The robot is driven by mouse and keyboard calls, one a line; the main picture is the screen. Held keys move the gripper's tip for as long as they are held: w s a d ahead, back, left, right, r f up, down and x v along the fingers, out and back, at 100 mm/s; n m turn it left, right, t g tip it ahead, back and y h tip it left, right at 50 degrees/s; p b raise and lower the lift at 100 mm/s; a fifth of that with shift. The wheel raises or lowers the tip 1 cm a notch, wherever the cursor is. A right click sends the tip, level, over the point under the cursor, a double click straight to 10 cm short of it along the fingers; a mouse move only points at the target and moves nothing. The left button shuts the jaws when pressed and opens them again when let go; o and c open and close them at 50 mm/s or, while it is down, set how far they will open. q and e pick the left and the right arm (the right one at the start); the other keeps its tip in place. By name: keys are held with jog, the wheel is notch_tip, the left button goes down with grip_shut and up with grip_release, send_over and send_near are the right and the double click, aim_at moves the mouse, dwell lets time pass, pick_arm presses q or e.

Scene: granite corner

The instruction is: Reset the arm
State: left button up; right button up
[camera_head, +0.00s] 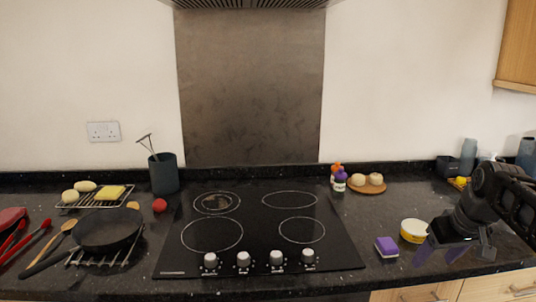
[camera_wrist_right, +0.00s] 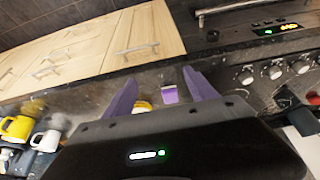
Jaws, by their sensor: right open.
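My right arm comes in from the right edge of the head view. My right gripper (camera_head: 440,248) has purple fingers that point down and to the left over the right part of the counter. In the right wrist view its two fingers (camera_wrist_right: 162,95) stand apart, with nothing held between them. A purple and white sponge (camera_head: 387,247) lies to the left of the gripper; it also shows beyond the fingers in the right wrist view (camera_wrist_right: 170,94). My left gripper is not in view.
A black hob (camera_head: 258,235) fills the middle of the dark counter. A frying pan (camera_head: 108,229) rests on a rack at the left. A board with round buns (camera_head: 367,184) and small bottles (camera_head: 340,180) stand behind. Grey bottles (camera_head: 468,157) stand at the back right.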

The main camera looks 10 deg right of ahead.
jog(key=w+a+f+g+y, duration=0.1)
jog(key=w+a+f, duration=0.1)
jog(key=a+f, duration=0.5)
jog(key=w+a+f, duration=0.2)
jog(key=w+f, duration=0.1)
jog(key=f, duration=0.7)
jog(key=s+a+f+y, duration=0.1)
jog(key=s+a+f, duration=0.1)
jog(key=a+f, duration=0.4)
jog(key=s+a+f, duration=0.2)
jog(key=a+f, duration=0.2)
jog(key=f, duration=0.5)
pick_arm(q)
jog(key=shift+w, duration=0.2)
pick_arm(e)
jog(key=s+a+f+g, duration=0.1)
jog(key=s+a+f, duration=0.4)
jog(key=s, duration=0.3)
jog(key=s+a+f+m+g+y, duration=0.1)
jog(key=s+a+f, duration=0.4)
jog(key=s, duration=0.3)
jog(key=s+a+f+y, duration=0.1)
jog(key=s+a+f, duration=0.5)
jog(key=s, duration=0.2)
jog(key=shift+s+a+m+g, duration=0.15)
jog(key=shift+a+m+g, duration=0.15)
jog(key=shift+g, duration=0.1)
jog(key=shift+o, duration=0.4)
